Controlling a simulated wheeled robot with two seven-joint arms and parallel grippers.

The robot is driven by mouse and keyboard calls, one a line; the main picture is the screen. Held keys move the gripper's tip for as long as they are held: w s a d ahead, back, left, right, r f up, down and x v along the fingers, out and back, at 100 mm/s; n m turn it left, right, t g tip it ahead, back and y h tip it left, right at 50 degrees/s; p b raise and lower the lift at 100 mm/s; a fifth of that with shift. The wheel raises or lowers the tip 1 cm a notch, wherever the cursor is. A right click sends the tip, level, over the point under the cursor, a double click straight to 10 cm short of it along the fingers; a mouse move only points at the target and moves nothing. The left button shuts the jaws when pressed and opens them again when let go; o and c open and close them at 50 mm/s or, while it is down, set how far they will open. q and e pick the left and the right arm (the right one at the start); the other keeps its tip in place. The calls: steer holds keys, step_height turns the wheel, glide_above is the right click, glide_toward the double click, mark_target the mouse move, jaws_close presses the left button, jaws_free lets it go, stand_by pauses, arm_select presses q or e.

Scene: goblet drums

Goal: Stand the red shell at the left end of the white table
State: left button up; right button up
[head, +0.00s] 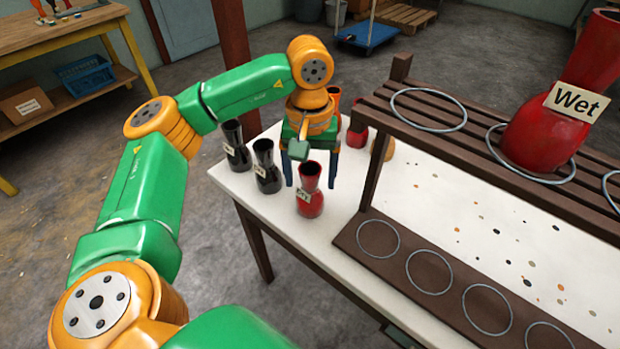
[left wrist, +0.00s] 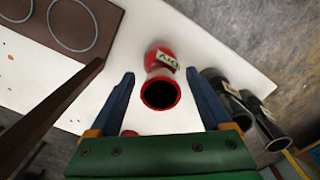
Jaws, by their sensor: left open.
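A red goblet shell (head: 310,203) with a "Dry" tag stands upright on the left end of the white table (head: 285,225), near its front edge. My left gripper (head: 311,178) is open above it, one finger on each side of the shell's upper part. In the left wrist view the shell's dark round mouth (left wrist: 159,93) lies between the two blue fingers (left wrist: 160,76), with gaps on both sides. A larger red shell (head: 545,130) tagged "Wet" stands on the rack's upper shelf. Another red shell (head: 357,136) stands farther back, partly hidden. My right gripper is not in view.
Two black shells (head: 266,170) (head: 236,150) stand left of the red one, close to the gripper. A brown slatted rack (head: 450,145) with metal rings rises to the right. A low board with empty rings (head: 428,272) lies along the table's front.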

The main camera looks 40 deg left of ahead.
arm_select(q)
step_height(320, 180, up, 11)
steer(key=p, duration=0.3)
steer(key=shift+f+p, duration=0.15)
steer(key=shift+p, duration=0.15)
steer(key=shift+f, duration=0.1)
